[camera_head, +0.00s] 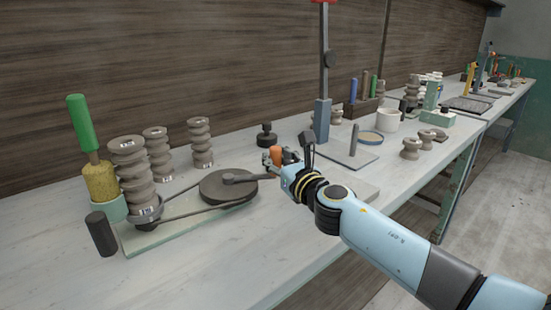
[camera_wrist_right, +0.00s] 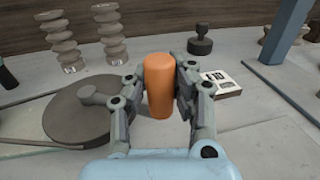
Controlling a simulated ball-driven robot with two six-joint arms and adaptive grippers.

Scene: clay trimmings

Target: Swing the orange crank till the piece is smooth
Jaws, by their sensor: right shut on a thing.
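The orange crank handle (camera_head: 276,155) stands upright at the end of a grey crank arm (camera_head: 247,178) on a dark round wheel (camera_head: 226,187). My right gripper (camera_head: 282,158) is shut on the handle, and in the right wrist view the handle (camera_wrist_right: 159,85) sits between its two fingers (camera_wrist_right: 160,90). A belt (camera_head: 190,212) runs from the wheel to the left, to a ribbed clay piece (camera_head: 133,170) standing on a small turning base (camera_head: 146,212). Its sides show deep ridges. My left gripper is not in view.
A green-handled tool (camera_head: 82,123) in a pale cup and a dark cylinder (camera_head: 101,234) stand at the left. Ribbed pieces (camera_head: 200,142) stand behind. The front bench is clear.

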